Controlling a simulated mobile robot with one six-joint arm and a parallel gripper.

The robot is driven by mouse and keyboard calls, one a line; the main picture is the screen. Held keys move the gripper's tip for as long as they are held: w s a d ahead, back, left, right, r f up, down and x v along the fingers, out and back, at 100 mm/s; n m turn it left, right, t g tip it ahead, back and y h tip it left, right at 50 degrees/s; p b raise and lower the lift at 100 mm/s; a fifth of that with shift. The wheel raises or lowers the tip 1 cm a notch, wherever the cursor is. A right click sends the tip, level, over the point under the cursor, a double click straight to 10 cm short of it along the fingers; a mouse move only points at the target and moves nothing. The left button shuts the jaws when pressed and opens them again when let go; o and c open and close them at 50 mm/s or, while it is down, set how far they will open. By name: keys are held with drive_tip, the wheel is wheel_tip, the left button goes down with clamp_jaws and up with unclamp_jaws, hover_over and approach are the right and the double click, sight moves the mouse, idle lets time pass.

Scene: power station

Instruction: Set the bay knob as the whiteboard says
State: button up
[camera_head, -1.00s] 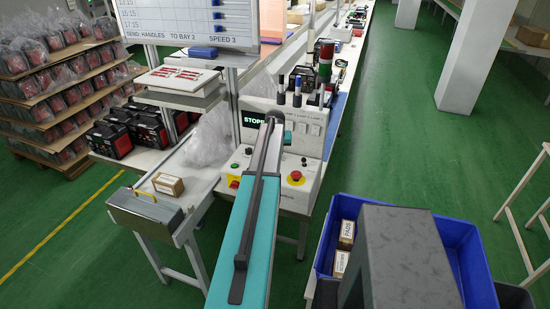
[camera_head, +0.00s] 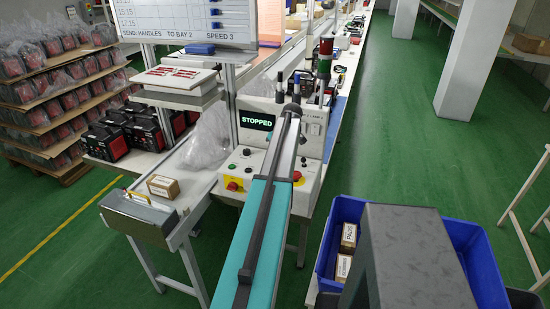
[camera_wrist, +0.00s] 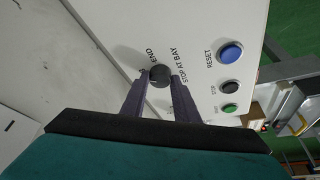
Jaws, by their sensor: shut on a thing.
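The bay knob (camera_wrist: 160,75) is a round dark knob on a white panel in the wrist view. The panel reads "STOP AT BAY", with "END" beside the knob; other marks are covered. My gripper (camera_wrist: 159,80) is shut on the knob, one finger on each side. Its pointer setting cannot be made out. The whiteboard (camera_head: 185,12) in the head view reads "SEND: HANDLES TO BAY 2 SPEED 3". The white control box (camera_head: 262,140) shows "STOPPED" on its display (camera_head: 256,120). My arm hides part of this box and the gripper there.
A blue reset button (camera_wrist: 231,52), a black button (camera_wrist: 230,87) and a green button (camera_wrist: 229,107) sit right of the knob. A signal tower (camera_head: 325,58) stands behind the box. A blue bin (camera_head: 470,240) with small cartons is at the right.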

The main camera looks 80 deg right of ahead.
drive_tip(key=shift+n, duration=0.5)
drive_tip(key=o, duration=1)
drive_tip(key=shift+o, duration=0.2)
drive_tip(key=b+v, duration=0.4)
drive_tip(key=v, duration=0.9)
drive_tip(key=shift+s+r, duration=0.2)
drive_tip(key=shift+r, duration=0.2)
drive_tip(key=shift+d, duration=0.1)
